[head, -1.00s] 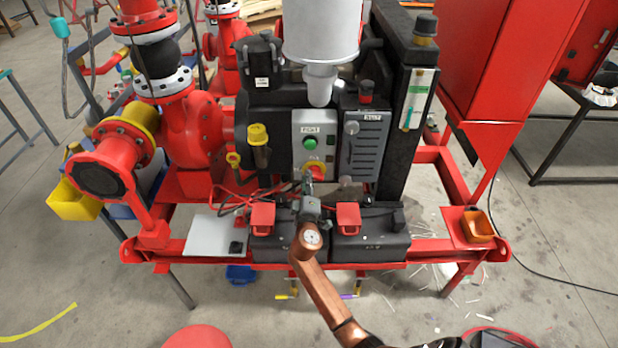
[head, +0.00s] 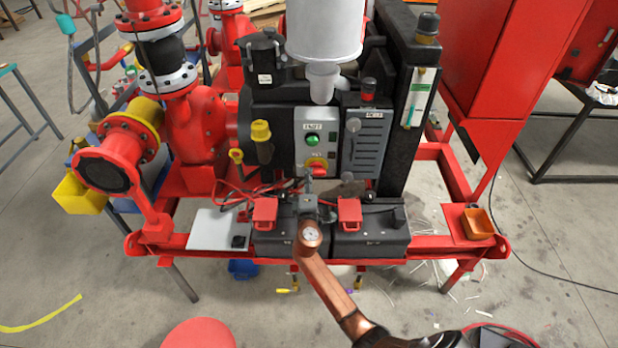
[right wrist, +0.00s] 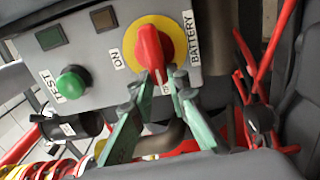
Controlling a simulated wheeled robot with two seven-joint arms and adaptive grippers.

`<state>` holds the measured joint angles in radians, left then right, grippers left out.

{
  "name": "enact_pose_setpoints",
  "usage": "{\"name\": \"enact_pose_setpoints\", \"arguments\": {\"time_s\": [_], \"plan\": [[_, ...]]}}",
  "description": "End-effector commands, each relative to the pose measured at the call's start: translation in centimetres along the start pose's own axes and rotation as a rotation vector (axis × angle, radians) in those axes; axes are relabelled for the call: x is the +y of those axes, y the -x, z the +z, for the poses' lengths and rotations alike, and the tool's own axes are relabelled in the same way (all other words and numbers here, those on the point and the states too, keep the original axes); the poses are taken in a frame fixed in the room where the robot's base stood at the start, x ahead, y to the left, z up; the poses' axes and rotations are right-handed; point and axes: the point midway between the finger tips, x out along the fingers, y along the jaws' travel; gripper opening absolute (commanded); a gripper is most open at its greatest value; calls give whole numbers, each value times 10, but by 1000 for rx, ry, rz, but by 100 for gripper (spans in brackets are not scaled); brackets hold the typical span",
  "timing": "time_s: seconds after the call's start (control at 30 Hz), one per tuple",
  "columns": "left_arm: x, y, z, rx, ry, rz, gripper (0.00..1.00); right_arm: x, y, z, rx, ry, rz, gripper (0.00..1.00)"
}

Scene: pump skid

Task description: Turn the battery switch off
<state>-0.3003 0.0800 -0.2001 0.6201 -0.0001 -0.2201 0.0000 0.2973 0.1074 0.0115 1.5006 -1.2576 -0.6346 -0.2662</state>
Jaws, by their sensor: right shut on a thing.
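The battery switch is a red knob (head: 316,167) on a yellow disc, low on the grey control panel (head: 327,123). In the right wrist view the red knob (right wrist: 152,50) shows large, with an ON label on its left and BATTERY on its right. A label below it is partly hidden by the knob and fingers. My right gripper (head: 309,179) is at the knob; in the right wrist view its green fingers (right wrist: 154,84) are shut on the knob's near end, one on each side. My left gripper is not in view.
A green TEST button (head: 312,141) sits above the switch; it also shows in the right wrist view (right wrist: 70,83). Black batteries with red terminal covers (head: 265,212) stand below my right gripper. A grey louvred box (head: 366,143) is right of the panel. Red cables (right wrist: 262,75) run right of the switch.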

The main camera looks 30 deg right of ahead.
Motion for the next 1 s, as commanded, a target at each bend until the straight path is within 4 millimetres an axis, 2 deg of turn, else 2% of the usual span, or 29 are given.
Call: {"name": "enact_pose_setpoints", "arguments": {"time_s": [0.13,0.17,0.4,0.77,0.87,1.0], "plan": [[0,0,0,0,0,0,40,-2,1,-2,4,2,-2,0],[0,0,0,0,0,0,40,-2,1,-2,4,2,-2,16],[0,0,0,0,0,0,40,-1,0,0,1,1,-1,33],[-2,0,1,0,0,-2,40,-1,6,0,1,-1,-1,33],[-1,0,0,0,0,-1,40,-2,19,0,1,-1,-2,33],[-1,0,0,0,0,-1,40,-2,47,0,1,-3,-4,33]]}}
